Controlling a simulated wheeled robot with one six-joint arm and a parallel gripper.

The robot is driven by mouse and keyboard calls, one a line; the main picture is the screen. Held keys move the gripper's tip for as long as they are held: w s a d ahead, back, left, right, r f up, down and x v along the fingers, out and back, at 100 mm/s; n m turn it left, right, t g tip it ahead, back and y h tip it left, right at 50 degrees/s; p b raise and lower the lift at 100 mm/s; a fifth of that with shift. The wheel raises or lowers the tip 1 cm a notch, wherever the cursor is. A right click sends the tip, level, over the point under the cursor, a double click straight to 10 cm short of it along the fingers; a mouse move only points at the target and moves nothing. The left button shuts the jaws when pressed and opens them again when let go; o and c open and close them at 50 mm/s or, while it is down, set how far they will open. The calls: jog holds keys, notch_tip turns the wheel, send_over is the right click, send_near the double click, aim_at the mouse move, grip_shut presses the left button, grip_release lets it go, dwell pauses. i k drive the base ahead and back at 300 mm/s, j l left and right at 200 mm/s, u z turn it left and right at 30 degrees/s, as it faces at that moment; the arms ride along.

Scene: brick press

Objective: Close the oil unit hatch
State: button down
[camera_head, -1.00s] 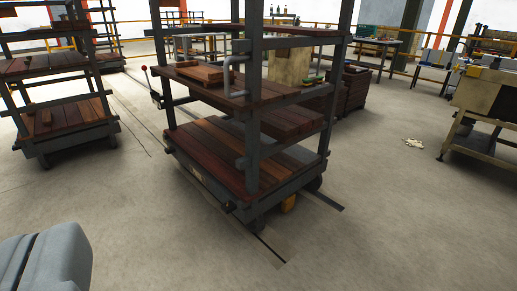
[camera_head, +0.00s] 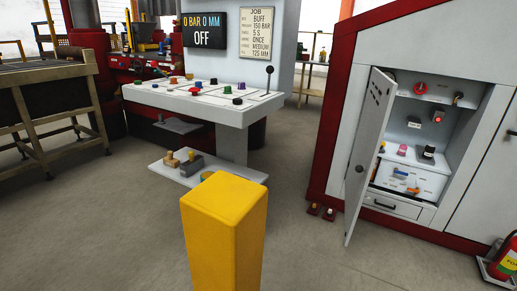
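The oil unit hatch (camera_head: 368,150) is a pale grey door on the white, red-framed cabinet (camera_head: 375,50) at the right. It stands open, swung out from the left side of the opening, with a small dark round knob low on it. Behind it, the compartment (camera_head: 430,110) shows a red knob, a red-lit part and several small items, with a drawer below. I take this cabinet for the oil unit; no readable label confirms it. My gripper is not in view.
A yellow post (camera_head: 225,225) stands close in front, at the bottom middle. A control desk (camera_head: 205,106) with coloured buttons is behind it, with a low shelf. A red fire extinguisher (camera_head: 505,258) is at the lower right. Bare floor (camera_head: 310,260) lies between post and hatch.

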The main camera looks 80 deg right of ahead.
aim_at(379, 99)
jog(key=i+z, duration=0.1)
jog(key=z, duration=0.35)
jog(key=j+z, duration=0.1)
jog(key=z, duration=0.4)
jog(key=i+j+z, duration=0.15)
jog(key=z, duration=0.3)
jog(key=j+z, duration=0.1)
jog(key=z, duration=0.4)
jog(key=i+j+z, duration=0.1)
jog(key=z, duration=0.35)
jog(key=j+z, duration=0.4)
jog(key=i+j+z, duration=0.1)
jog(key=z, duration=0.35)
jog(key=j+z, duration=0.45)
jog(key=k+l, duration=0.05)
jog(key=l, duration=0.05)
